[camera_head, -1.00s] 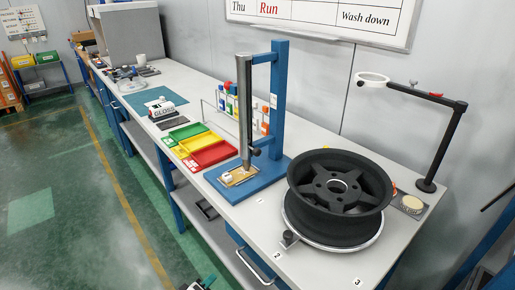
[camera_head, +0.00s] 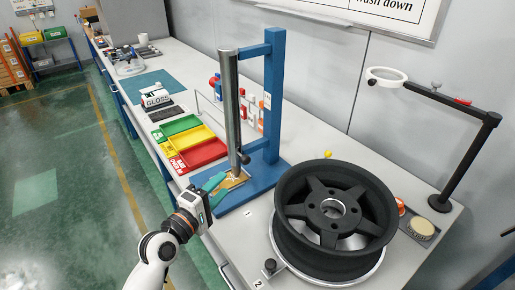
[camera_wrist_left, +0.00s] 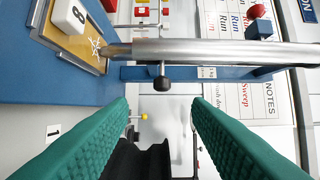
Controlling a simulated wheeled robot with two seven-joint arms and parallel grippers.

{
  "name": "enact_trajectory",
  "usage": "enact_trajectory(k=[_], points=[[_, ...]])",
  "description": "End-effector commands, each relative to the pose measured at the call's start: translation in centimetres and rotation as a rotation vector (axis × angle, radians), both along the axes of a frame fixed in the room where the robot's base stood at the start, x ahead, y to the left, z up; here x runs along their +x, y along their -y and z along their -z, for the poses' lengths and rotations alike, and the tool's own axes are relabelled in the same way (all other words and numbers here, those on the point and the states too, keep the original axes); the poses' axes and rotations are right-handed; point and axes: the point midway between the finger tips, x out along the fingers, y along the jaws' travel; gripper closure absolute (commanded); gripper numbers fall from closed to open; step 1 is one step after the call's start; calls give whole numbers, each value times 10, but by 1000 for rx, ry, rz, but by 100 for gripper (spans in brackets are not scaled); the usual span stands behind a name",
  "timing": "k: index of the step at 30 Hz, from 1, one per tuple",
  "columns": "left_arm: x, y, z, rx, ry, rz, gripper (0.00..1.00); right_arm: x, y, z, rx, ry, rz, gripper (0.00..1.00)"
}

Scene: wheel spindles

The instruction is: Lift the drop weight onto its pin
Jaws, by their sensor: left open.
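The blue drop tester stand (camera_head: 273,95) carries an upright silver tube (camera_head: 231,100); in the left wrist view the tube (camera_wrist_left: 230,50) runs sideways. A black knob (camera_head: 245,158) sticks out near the tube's lower end, and this knob (camera_wrist_left: 162,83) also shows in the wrist view. The weight itself cannot be told apart from the tube. A pointed tip stands over a tan plate (camera_wrist_left: 85,45) on the blue base. My left gripper (camera_head: 222,185) is open and empty beside the base, its green fingers apart with the knob ahead of the gap. My right gripper is not in view.
A black wheel (camera_head: 335,210) lies on a round plate at the right, near a ring lamp on a black arm (camera_head: 470,160). Red, yellow and green trays (camera_head: 200,153) lie left of the stand.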

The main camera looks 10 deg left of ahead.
Motion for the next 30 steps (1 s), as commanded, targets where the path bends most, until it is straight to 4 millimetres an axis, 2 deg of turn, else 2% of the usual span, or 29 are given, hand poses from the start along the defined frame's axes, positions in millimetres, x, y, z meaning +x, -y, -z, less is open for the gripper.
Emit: enact_trajectory(k=[5,14,21,30], points=[[9,4,-2,-3,2,0,55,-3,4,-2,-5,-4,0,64],[62,25,-3,-2,1,1,55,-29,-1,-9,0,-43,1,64],[98,40,-1,-1,1,0,55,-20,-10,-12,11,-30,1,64],[111,46,0,0,1,0,55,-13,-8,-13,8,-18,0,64]])
